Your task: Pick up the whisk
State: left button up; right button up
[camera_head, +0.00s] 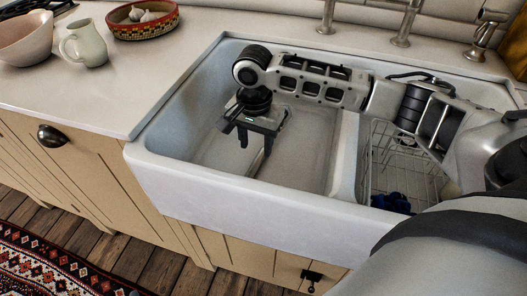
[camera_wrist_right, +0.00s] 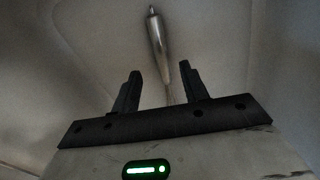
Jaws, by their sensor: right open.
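The whisk shows in the right wrist view as a shiny metal handle (camera_wrist_right: 157,42) with a small ring tip. It lies on the sink floor, and its thinner part runs back between my fingers; its wire end is hidden. In the head view a thin strip of it (camera_head: 257,162) shows below my right gripper (camera_head: 256,143). My right gripper also shows in the wrist view (camera_wrist_right: 161,80), with its two dark fingers apart, one on each side of the whisk. I cannot tell how far above the sink floor the fingertips are. My left gripper is out of view.
The white double sink (camera_head: 240,200) has walls around my gripper and a divider (camera_head: 346,155) to its right. The right basin holds a wire rack (camera_head: 385,160) and a dark blue item (camera_head: 391,202). A pitcher (camera_head: 88,45), bowl (camera_head: 25,38) and patterned basket (camera_head: 143,20) stand on the left counter.

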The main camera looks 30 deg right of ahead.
aim_at(256, 162)
notch_tip(256, 162, down, 7)
jog(key=shift+w+r+b, duration=0.15)
jog(key=shift+r+b, duration=0.05)
jog(key=shift+b, duration=0.35)
grip_shut()
